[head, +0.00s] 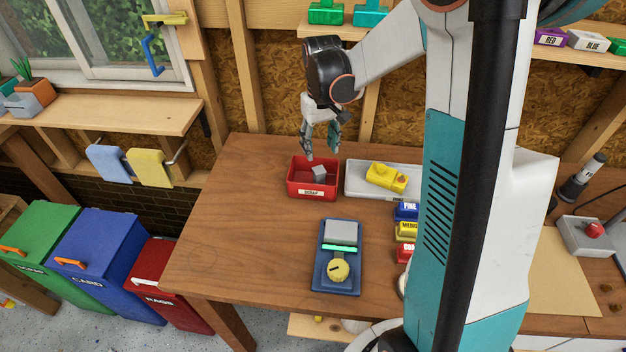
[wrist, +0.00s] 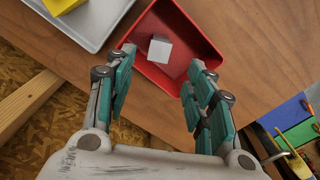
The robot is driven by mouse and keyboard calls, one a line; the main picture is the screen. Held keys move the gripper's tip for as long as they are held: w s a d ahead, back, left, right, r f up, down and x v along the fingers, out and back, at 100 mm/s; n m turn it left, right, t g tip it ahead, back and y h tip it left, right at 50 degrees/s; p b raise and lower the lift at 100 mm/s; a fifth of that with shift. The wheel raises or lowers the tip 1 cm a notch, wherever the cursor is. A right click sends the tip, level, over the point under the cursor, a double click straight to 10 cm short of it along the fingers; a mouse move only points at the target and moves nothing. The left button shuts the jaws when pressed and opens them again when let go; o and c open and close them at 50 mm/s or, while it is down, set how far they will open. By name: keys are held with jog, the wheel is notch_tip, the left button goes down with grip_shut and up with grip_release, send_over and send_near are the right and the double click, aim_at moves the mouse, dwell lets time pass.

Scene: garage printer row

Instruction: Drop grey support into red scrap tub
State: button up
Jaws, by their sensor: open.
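The red scrap tub (head: 313,192) stands on the wooden table, below my gripper. It also shows in the wrist view (wrist: 205,40). The grey support (head: 319,172) is a small pale block inside the tub. In the wrist view the grey support (wrist: 160,49) sits within the tub's walls, apart from both fingers. My gripper (head: 321,155) is above the tub and points down. In the wrist view my gripper (wrist: 158,95) has its fingers wide apart with nothing between them.
A light tray (head: 355,182) with a yellow part (head: 387,177) stands right of the tub. A blue device (head: 337,272) with a yellow knob lies in front. Labelled blocks (head: 407,231) sit near my arm. The table's left part is clear.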

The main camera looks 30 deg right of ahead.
notch_tip(320, 180, up, 6)
dwell(0.5)
